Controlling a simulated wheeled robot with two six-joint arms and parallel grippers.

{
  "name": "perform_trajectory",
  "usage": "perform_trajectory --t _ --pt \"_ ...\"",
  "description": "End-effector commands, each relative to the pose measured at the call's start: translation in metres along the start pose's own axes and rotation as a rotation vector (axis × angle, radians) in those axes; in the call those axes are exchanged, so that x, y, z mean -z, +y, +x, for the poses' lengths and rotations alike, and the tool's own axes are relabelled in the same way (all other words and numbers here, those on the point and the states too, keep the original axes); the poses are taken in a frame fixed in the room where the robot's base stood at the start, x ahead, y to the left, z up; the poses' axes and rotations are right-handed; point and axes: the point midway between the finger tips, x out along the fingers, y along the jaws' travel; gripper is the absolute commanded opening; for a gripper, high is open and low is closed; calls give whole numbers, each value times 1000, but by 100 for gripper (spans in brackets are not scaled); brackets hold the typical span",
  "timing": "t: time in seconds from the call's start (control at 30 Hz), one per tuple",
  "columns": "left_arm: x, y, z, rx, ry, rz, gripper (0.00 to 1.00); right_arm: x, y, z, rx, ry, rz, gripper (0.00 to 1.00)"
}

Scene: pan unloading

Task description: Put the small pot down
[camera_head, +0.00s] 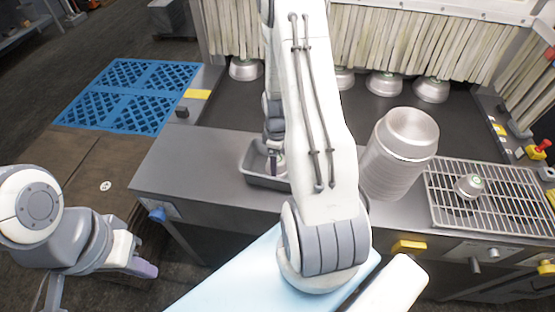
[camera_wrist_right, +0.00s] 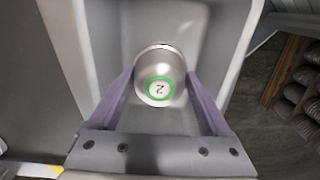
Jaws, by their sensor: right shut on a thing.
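My right gripper (camera_wrist_right: 160,100) is shut on a small metal pot (camera_wrist_right: 158,66), one purple finger on each side of it. The pot's base shows a green ring and a "2". In the head view, the pot and right gripper (camera_head: 273,158) are at the grey tray (camera_head: 258,181), partly hidden by my arm. In the wrist view the pot is within the outline of the tray (camera_wrist_right: 228,60); whether it touches the tray's floor is unclear. My left gripper (camera_head: 145,268) is low at the left, away from the counter; its opening is unclear.
A tall stack of metal pans (camera_head: 395,155) stands right of my arm. Another small pot (camera_head: 469,186) sits on a metal grate (camera_head: 500,200). Several pots stand beneath the strip curtain (camera_head: 400,40). The counter (camera_head: 195,165) left of the tray is clear.

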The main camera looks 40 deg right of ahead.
Motion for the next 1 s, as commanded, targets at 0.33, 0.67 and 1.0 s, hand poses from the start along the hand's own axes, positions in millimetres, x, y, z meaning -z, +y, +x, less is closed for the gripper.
perform_trajectory --t 0.33,0.67,1.0 --pt "0 0 -5 0 0 1 0 0 0 13 -2 1 -2 27" --pt "0 0 -4 0 0 0 0 0 0 16 -2 1 -2 100" --pt "0 0 0 0 0 0 0 1 2 2 -6 3 -2 100"
